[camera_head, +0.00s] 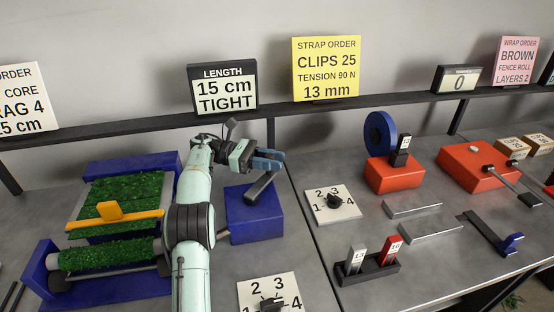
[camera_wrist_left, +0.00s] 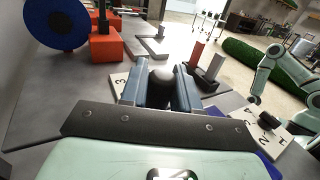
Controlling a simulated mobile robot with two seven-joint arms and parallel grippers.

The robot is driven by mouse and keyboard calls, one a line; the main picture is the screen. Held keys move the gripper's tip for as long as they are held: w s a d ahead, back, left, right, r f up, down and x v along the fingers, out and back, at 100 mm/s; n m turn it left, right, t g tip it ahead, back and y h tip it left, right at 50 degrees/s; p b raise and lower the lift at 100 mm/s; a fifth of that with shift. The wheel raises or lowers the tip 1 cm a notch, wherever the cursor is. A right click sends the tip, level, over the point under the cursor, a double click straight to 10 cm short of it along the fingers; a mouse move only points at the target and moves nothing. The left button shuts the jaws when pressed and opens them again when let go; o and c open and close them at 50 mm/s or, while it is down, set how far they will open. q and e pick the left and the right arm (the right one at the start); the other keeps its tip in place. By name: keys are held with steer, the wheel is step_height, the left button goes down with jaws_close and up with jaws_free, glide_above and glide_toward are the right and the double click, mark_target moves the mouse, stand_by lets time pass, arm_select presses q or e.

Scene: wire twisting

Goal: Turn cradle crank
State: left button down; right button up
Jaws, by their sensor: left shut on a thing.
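My left gripper (camera_head: 268,160) is above the blue crank box (camera_head: 255,218), to the right of the cradle. In the left wrist view its two blue fingers (camera_wrist_left: 160,90) are shut on the dark knob of the crank (camera_wrist_left: 161,75). The grey crank arm (camera_head: 261,187) slants down from the fingers to the box. The blue cradle (camera_head: 40,268) at the left holds a green turf roll (camera_head: 105,255), partly hidden by my left arm. In the left wrist view part of my other arm shows at the right; I cannot make out its gripper.
Two numbered dials stand near the box: one plate (camera_head: 347,208) to its right, another (camera_head: 250,292) in front. A yellow bar (camera_head: 115,215) crosses the green mat (camera_head: 145,187). Red stations (camera_head: 393,177) stand farther right. A dark shelf rail (camera_head: 150,123) with signs runs behind.

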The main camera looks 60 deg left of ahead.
arm_select(q)
steer(key=shift+s+f, duration=0.1)
steer(key=shift+f, duration=0.05)
stand_by(0.6)
steer(key=c, duration=1.2)
jaws_free()
steer(key=shift+o, duration=1.2)
arm_select(e)
steer(key=shift+d, duration=0.1)
arm_select(q)
steer(key=p+v, duration=0.7)
steer(key=p, duration=0.3)
steer(key=shift+s+a, duration=0.15)
steer(key=shift+s, duration=0.05)
arm_select(e)
steer(key=s+a+r+g+y, duration=0.1)
steer(key=s+a+r+g, duration=0.2)
steer(key=s+r, duration=0.6)
steer(key=shift+s+a+r+n, duration=0.2)
steer(key=shift+a+r+n, duration=0.15)
steer(key=shift+r, duration=0.35)
